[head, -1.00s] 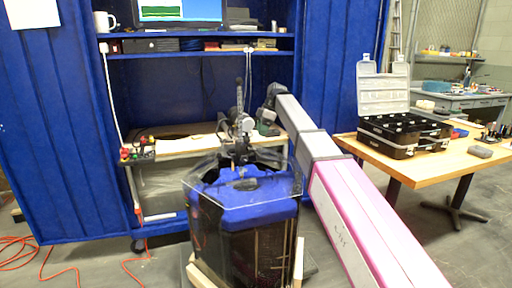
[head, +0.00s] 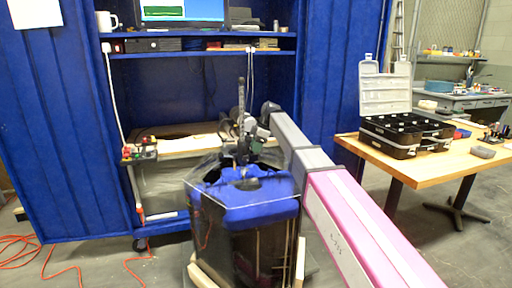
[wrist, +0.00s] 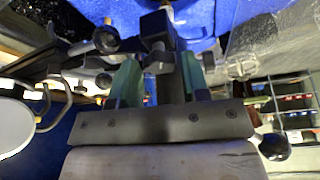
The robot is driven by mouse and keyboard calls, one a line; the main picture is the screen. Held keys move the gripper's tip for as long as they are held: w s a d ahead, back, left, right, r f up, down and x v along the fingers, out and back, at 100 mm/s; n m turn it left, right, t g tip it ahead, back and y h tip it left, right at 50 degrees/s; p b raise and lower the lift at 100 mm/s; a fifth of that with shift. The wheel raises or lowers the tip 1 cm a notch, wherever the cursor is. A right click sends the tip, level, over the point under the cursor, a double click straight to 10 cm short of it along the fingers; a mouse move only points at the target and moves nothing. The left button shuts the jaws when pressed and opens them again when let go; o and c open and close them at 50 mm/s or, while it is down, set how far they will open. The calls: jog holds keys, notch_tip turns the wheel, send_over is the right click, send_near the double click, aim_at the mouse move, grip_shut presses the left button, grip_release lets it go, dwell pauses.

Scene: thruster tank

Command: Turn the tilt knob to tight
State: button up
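In the wrist view, a small dark wing-shaped knob (wrist: 159,62) sits on a black clamp block, near the top centre. I take it to be the tilt knob, but no tight marking is legible. My gripper (wrist: 160,70) has two green fingers set apart, one on each side of the knob, with gaps showing between. It looks open, and I see no clear contact. In the head view, the thruster mount (head: 243,150) stands upright over the tank (head: 245,212). My gripper is there too, but too small and overlapped to make out.
Black ball-ended handles show left (wrist: 106,39) and lower right (wrist: 274,147) of the fingers. A clear sheet surrounds the tank top. A cart shelf (head: 185,147) stands behind. A wooden table (head: 432,168) with an open black case (head: 405,137) is at the right.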

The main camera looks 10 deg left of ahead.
jog(key=c, duration=0.5)
jog(key=shift+s+m+t, duration=0.15)
jog(key=shift+m+t, duration=0.25)
jog(key=shift+m, duration=0.7)
jog(key=shift+m+t, duration=0.5)
jog(key=shift+m, duration=0.7)
jog(key=o, duration=0.9)
jog(key=v, duration=1)
jog(key=shift+d+r, duration=0.3)
jog(key=shift+r, duration=0.05)
